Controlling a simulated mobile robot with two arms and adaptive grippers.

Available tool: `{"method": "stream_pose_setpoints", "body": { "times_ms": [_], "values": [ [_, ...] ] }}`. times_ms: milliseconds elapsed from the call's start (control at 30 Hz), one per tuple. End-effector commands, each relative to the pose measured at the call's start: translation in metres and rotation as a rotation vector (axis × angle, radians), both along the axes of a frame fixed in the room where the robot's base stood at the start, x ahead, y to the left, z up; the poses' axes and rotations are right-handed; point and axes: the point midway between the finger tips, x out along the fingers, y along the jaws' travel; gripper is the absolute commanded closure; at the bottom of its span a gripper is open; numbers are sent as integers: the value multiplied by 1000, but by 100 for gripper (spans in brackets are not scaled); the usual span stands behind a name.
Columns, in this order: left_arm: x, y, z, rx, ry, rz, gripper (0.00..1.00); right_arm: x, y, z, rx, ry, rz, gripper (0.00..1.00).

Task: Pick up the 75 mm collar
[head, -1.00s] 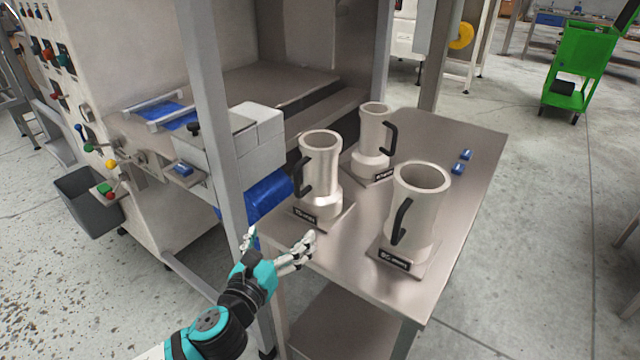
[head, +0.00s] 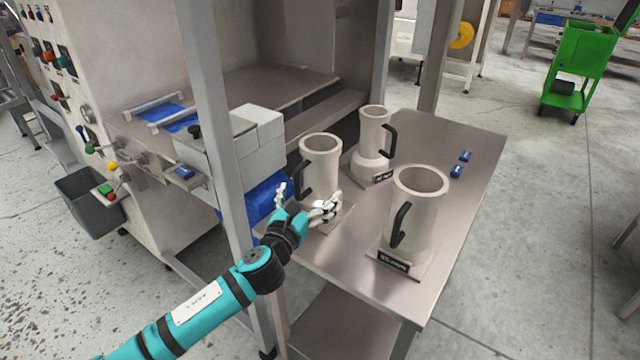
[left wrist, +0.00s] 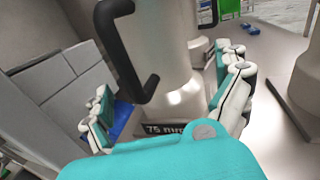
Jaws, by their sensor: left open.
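The 75 mm collar (head: 320,165) is a pale metal cylinder with a black side handle, standing upright on a labelled base plate at the table's left side. In the left wrist view, the collar (left wrist: 165,55) stands just ahead, and its label (left wrist: 166,129) reads 75 with partly hidden letters. Its black handle (left wrist: 122,50) is at the left of its body. My left gripper (head: 309,194) is open and empty, low in front of the collar. Its fingers (left wrist: 172,88) are spread to either side of the collar's lower part; contact cannot be told. My right gripper is not in view.
Two similar collars stand on the table, one at the back (head: 374,135) and one at the front right (head: 418,210). Small blue blocks (head: 457,171) lie at the right. A grey post (head: 212,120) and a machine stand left of the table (head: 345,262).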

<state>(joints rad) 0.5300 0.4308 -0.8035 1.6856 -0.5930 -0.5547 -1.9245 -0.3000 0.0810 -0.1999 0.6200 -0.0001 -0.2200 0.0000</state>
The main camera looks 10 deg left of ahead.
Motion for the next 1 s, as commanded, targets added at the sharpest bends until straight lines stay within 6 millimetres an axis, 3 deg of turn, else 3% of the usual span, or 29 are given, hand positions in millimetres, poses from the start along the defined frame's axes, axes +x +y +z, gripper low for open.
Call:
{"method": "stream_pose_setpoints", "body": {
  "times_ms": [233,567,1000],
  "values": [
    [35,-11,1,-2,0,1,0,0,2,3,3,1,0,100],
    [42,-12,0,-1,-1,0,0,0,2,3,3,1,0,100],
    [42,-12,0,-1,-1,0,58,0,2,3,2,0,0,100]
  ]
}}
